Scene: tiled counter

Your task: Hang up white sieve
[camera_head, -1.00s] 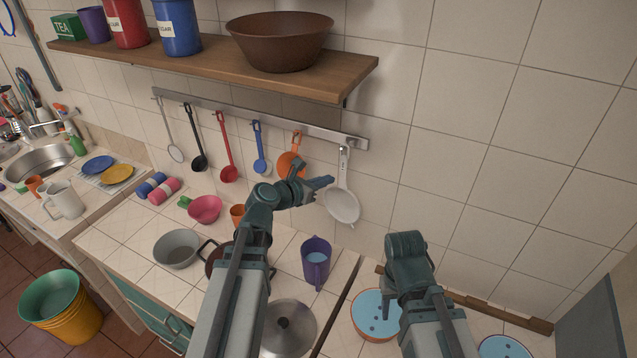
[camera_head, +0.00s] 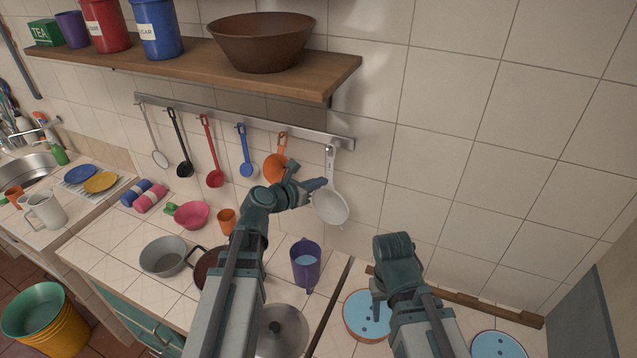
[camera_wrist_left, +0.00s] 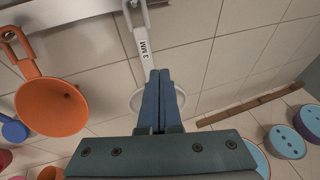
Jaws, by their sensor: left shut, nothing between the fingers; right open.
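The white sieve (camera_head: 331,207) hangs by its handle from the right end of the metal rail (camera_head: 240,122) on the tiled wall. In the left wrist view the handle of the sieve (camera_wrist_left: 144,50) runs up to the rail, and its bowl is mostly hidden behind my fingers. My left gripper (camera_head: 322,184) is shut and empty, in front of the sieve at the left of its handle; I cannot tell whether they touch. It also shows in the left wrist view (camera_wrist_left: 160,75). My right gripper (camera_head: 378,305) is open and empty, low over the counter's right side.
An orange strainer (camera_head: 275,167) hangs left of the sieve, then several ladles and spoons. A wooden shelf (camera_head: 190,65) runs above the rail. A purple jug (camera_head: 305,265), a grey pot (camera_head: 163,256) and a lid (camera_head: 283,330) stand on the counter below.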

